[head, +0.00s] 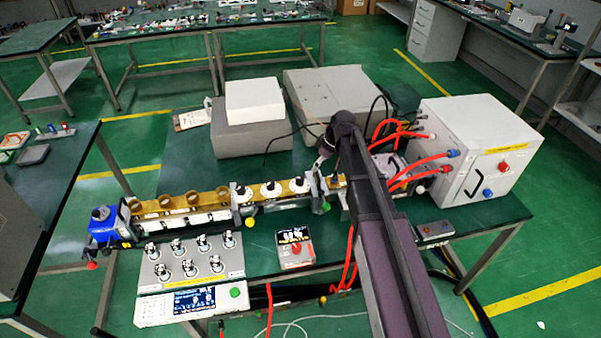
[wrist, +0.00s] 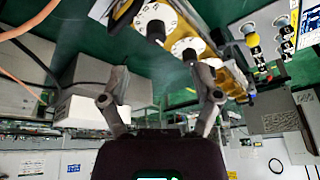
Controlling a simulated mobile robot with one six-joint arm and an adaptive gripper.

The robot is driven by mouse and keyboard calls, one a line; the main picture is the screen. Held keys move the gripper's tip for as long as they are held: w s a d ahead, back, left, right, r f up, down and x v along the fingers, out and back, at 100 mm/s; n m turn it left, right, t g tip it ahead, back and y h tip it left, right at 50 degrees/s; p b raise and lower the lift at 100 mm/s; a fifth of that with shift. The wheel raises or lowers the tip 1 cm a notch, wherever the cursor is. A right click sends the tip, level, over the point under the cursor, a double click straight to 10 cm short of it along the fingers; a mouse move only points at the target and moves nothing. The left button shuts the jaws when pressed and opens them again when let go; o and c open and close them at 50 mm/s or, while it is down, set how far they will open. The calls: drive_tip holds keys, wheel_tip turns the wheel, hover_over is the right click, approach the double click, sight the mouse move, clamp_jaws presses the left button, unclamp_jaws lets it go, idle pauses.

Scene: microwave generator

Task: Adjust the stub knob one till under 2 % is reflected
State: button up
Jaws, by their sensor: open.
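Three stub knobs with white round dials sit in a row on the waveguide line: a left one (head: 241,192), a middle one (head: 269,189) and a right one (head: 297,185). I cannot tell from any label which is number one. In the wrist view, tilted over, two white dials show, one near the top (wrist: 152,18) and one lower (wrist: 186,48). My gripper (wrist: 160,82) is open, its fingers apart with nothing between them, and the dials lie beyond the fingertips. In the head view my arm partly hides the gripper, right of the knobs. The reflected-power reading is too small to read.
A small display box with a red knob (head: 296,250) stands in front of the line. A connector panel (head: 190,262) and a screen unit (head: 190,304) are at front left. Grey boxes (head: 250,130) stand behind. A white cabinet (head: 480,150) with red cables is at right.

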drive_tip(key=shift+w+a+r+n, duration=0.6)
drive_tip(key=shift+w+a, duration=0.25)
drive_tip(key=shift+w, duration=0.05)
drive_tip(key=shift+f, duration=0.25)
drive_tip(key=b, duration=0.5)
approach(301, 178)
drive_tip(key=f, duration=0.2)
drive_tip(key=b+x, duration=0.2)
drive_tip(key=x, duration=0.1)
drive_tip(key=b+x, duration=0.2)
drive_tip(key=b, duration=0.1)
drive_tip(key=b+x, duration=0.2)
drive_tip(key=x, duration=0.1)
drive_tip(key=shift+w+a+f, duration=0.15)
drive_tip(key=shift+a+f, duration=0.05)
drive_tip(key=shift+a, duration=0.3)
clamp_jaws()
